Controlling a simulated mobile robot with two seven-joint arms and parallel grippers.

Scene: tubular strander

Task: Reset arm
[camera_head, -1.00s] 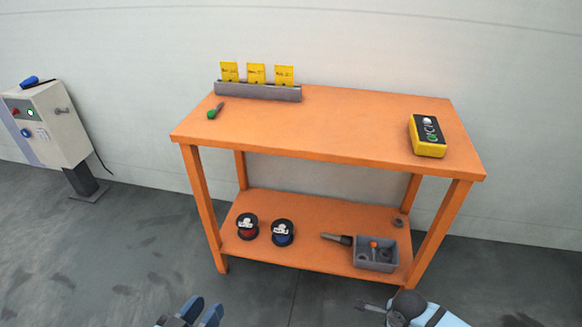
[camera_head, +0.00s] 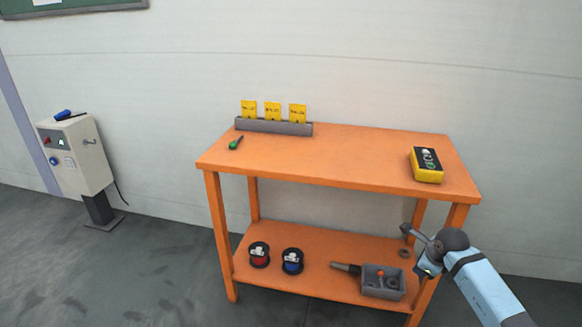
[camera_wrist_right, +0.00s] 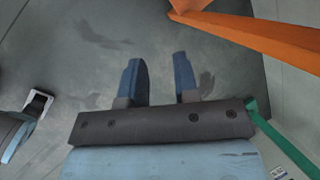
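In the right wrist view my right gripper (camera_wrist_right: 159,78) points at bare grey floor. Its two dark blue fingers stand apart with nothing between them. In the head view my light blue and black right arm (camera_head: 482,285) reaches in from the lower right, in front of the orange table's right front leg. I cannot make out its fingers clearly there. My left gripper is in neither current view.
The orange table (camera_head: 330,163) holds a grey rack (camera_head: 273,127) with yellow cards, a green-handled tool (camera_head: 235,143) and a yellow device (camera_head: 427,165). Two spools and a grey bin (camera_head: 383,294) sit on its lower shelf. A control box (camera_head: 80,155) stands left. Floor between is clear.

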